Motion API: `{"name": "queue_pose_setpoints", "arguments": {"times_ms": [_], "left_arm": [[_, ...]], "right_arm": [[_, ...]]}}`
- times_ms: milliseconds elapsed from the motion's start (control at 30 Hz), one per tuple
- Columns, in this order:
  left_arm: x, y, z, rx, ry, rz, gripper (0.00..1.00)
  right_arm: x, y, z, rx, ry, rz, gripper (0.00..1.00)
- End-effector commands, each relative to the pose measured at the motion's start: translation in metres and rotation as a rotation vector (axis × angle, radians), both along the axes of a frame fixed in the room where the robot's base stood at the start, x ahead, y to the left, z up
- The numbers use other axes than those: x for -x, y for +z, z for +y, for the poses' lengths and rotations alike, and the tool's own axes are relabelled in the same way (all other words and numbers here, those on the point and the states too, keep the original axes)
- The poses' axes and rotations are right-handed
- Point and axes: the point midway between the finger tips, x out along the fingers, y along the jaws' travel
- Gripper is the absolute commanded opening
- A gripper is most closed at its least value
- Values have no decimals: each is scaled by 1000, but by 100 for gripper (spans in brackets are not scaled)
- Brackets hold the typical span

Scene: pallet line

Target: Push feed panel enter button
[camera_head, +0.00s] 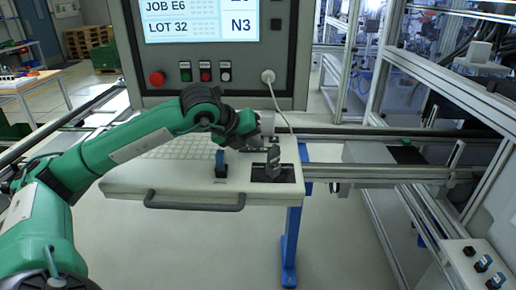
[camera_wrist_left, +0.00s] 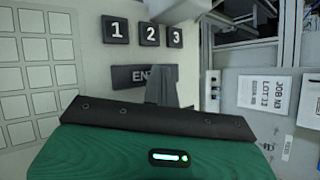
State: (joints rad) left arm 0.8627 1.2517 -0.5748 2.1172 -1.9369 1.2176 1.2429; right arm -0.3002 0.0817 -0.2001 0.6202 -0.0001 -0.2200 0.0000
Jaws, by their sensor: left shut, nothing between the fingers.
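The feed panel is a light sloped desk (camera_head: 180,182) with a dark front handle. In the wrist view the wide dark enter button (camera_wrist_left: 128,76) lies below the dark keys 1 (camera_wrist_left: 116,30), 2 (camera_wrist_left: 149,35) and 3 (camera_wrist_left: 174,37). My left gripper (camera_head: 273,168) is shut and empty, pointing down over the dark keypad area (camera_head: 289,177) at the desk's right. Its fingertips (camera_wrist_left: 162,90) appear over or at the enter button; I cannot tell if they touch it. My right gripper is not in view.
A light keyboard (camera_head: 178,149) covers the desk's left part. A dark blue upright piece (camera_head: 220,166) stands left of the gripper. Behind is a grey console with a screen (camera_head: 202,20) and several buttons. A rail and machine frame (camera_head: 420,172) lie to the right.

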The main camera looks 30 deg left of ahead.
Motion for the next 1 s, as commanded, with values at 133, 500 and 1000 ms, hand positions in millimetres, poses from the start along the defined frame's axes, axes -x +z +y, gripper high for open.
{"name": "queue_pose_setpoints", "arguments": {"times_ms": [133, 500, 1000], "left_arm": [[0, 1, 0, 0, -1, 3, 0], [0, 17, 0, 0, -1, 2, 0], [0, 31, 0, 0, 0, 0, 0]], "right_arm": [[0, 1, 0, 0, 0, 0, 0], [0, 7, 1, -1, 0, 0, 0], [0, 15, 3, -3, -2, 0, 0]]}}
